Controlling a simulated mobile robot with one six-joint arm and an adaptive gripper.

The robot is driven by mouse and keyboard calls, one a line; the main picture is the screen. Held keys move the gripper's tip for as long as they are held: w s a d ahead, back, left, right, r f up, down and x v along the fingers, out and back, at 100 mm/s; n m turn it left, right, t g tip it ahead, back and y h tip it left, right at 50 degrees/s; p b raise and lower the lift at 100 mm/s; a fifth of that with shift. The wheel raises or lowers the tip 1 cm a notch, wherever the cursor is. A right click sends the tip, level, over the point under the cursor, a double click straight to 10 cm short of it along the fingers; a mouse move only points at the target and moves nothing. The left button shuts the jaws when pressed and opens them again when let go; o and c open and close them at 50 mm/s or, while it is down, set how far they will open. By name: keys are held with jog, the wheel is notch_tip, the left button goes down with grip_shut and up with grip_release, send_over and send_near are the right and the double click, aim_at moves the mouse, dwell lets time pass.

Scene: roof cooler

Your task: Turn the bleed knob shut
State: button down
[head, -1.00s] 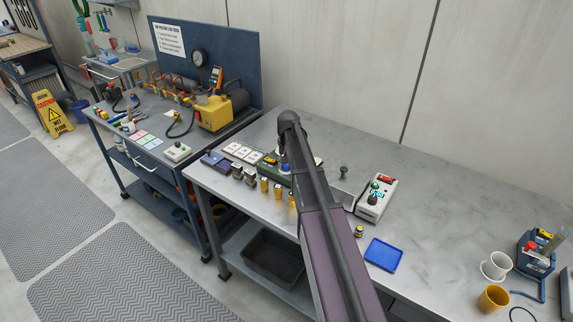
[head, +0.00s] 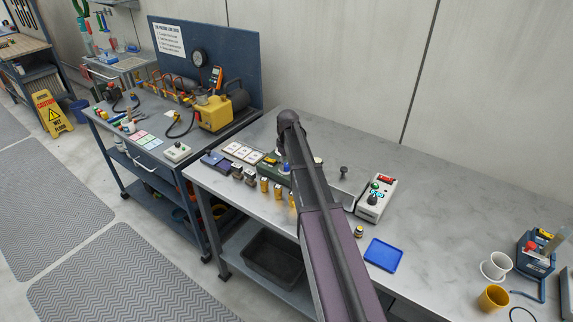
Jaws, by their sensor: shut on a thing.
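I cannot make out the bleed knob for certain. My arm crosses the middle of the head view and hides part of the steel bench (head: 450,185) behind it. A low dark green unit (head: 272,172) shows partly to the left of the arm, with a small blue part close to the arm's edge. My gripper is hidden behind my own arm, so neither its fingers nor what they touch can be seen.
A white box with a red display (head: 374,199) stands right of the arm, near a blue tray (head: 384,254). Several brass pieces line the bench's front edge. A white mug (head: 496,265) and yellow cup (head: 492,298) are at far right. The right-middle bench is clear.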

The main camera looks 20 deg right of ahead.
dwell(0.4)
jog(key=shift+c, duration=1.5)
grip_release()
jog(key=shift+f, duration=0.1)
